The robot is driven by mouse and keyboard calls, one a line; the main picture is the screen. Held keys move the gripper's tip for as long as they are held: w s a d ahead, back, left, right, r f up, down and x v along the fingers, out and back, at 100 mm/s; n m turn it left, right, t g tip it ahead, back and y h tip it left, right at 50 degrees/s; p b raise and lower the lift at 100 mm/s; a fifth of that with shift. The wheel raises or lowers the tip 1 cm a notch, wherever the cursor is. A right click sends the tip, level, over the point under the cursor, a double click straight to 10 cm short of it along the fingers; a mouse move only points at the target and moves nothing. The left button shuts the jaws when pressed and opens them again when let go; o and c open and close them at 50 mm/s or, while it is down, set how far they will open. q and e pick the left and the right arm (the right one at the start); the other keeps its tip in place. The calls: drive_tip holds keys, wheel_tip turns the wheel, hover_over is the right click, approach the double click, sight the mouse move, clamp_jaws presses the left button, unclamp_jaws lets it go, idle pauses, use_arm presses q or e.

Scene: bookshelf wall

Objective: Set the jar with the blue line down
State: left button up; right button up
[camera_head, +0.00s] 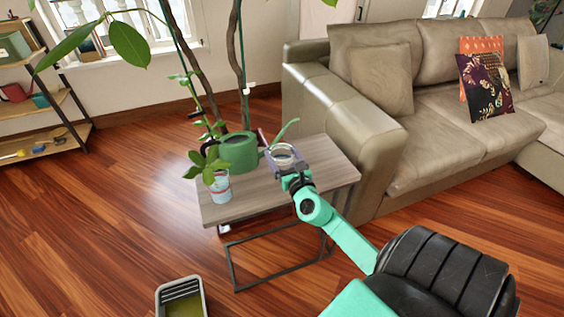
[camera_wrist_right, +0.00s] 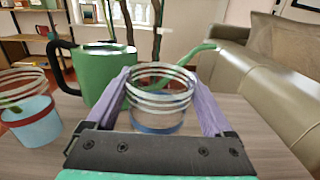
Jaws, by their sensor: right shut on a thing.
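The clear glass jar with the blue line (camera_head: 283,154) is between the fingers of my right gripper (camera_head: 286,165), over the right part of the small side table (camera_head: 322,158). In the right wrist view, the jar (camera_wrist_right: 161,97) stands upright between the two purple fingers (camera_wrist_right: 163,103), which are shut on it. Its blue band shows low on the glass. I cannot tell whether its base touches the tabletop. My left gripper is not in view.
A green watering can (camera_head: 238,152) stands just left of the jar, its spout reaching behind it. A jar with a red band (camera_head: 219,187) and a plant stands at the table's left. The front tabletop is clear. A sofa (camera_head: 345,125) borders the right.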

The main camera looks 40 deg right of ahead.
wheel_tip(320, 180, down, 2)
drive_tip(key=shift+f+b, duration=0.15)
drive_tip(key=shift+b, duration=0.15)
drive_tip(key=shift+f, duration=0.15)
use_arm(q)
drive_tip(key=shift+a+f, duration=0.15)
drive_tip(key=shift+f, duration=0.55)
use_arm(e)
drive_tip(key=o, duration=1.1)
